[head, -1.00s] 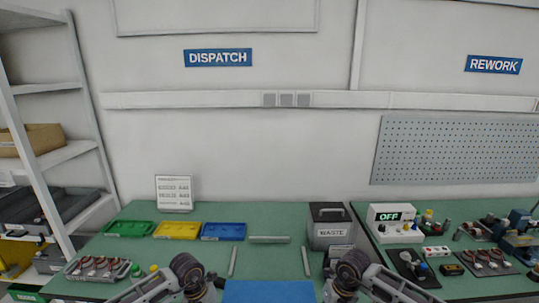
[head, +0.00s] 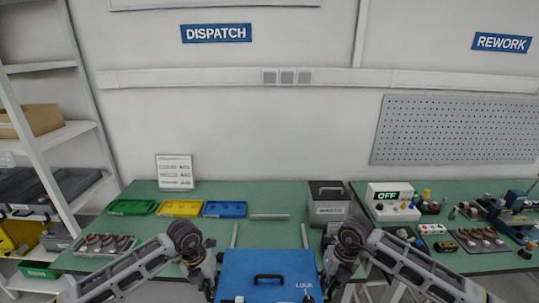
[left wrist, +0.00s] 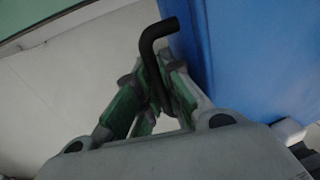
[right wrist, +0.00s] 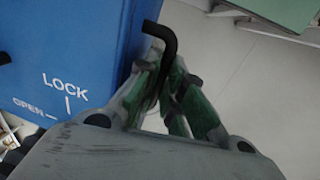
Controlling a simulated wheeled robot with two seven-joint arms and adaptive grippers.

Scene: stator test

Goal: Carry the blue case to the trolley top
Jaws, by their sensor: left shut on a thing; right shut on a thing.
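The blue case (head: 262,268) is at the bottom middle of the head view, held level between my two arms, with a black handle on its face and the word LOCK at its right. My left gripper (left wrist: 158,105) is shut on a black side handle at the case's left. My right gripper (right wrist: 165,85) is shut on the matching black handle at the right side, beside the blue wall (right wrist: 70,60). In the head view my wrists flank the case, and the fingertips are mostly hidden there. I cannot make out the trolley top.
A green bench (head: 205,245) stands ahead with green, yellow and blue trays (head: 224,209), pale strips and a grey waste bin (head: 328,203). A second bench at the right holds a meter (head: 391,201) and parts. Shelving (head: 60,135) stands at the left. Floor shows beside the case.

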